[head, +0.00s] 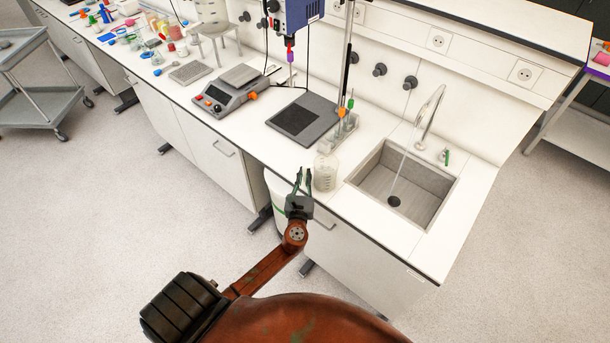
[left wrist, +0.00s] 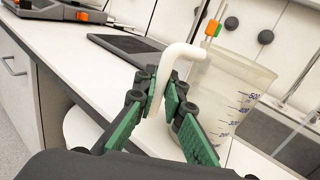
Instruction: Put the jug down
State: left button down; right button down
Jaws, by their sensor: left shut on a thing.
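The jug (head: 325,172) is a translucent, pale measuring jug at the counter's front edge, just left of the sink. The left wrist view shows its body (left wrist: 232,90) with blue volume marks and its white handle (left wrist: 178,52). My left gripper (head: 303,178) comes from the front edge of the counter. In the left wrist view its green-padded fingers (left wrist: 168,98) are shut on the jug's handle. The jug looks close to upright in the head view. Its base is partly hidden, and I cannot tell whether it touches the counter. My right gripper is in neither view.
The sink (head: 405,185) with running water lies right of the jug. A tube rack (head: 338,132) stands just behind it. Some white counter (head: 270,145) is bare left of the gripper.

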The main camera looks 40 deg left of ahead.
pick_arm(q)
jog(key=shift+f, duration=0.1)
jog(key=c, duration=2)
grip_release()
jog(key=shift+s+d, duration=0.15)
jog(key=shift+s, duration=0.1)
jog(key=v, duration=1.1)
jog(key=shift+s+d+b, duration=0.1)
jog(key=shift+s+b, duration=0.15)
jog(key=shift+b, duration=0.15)
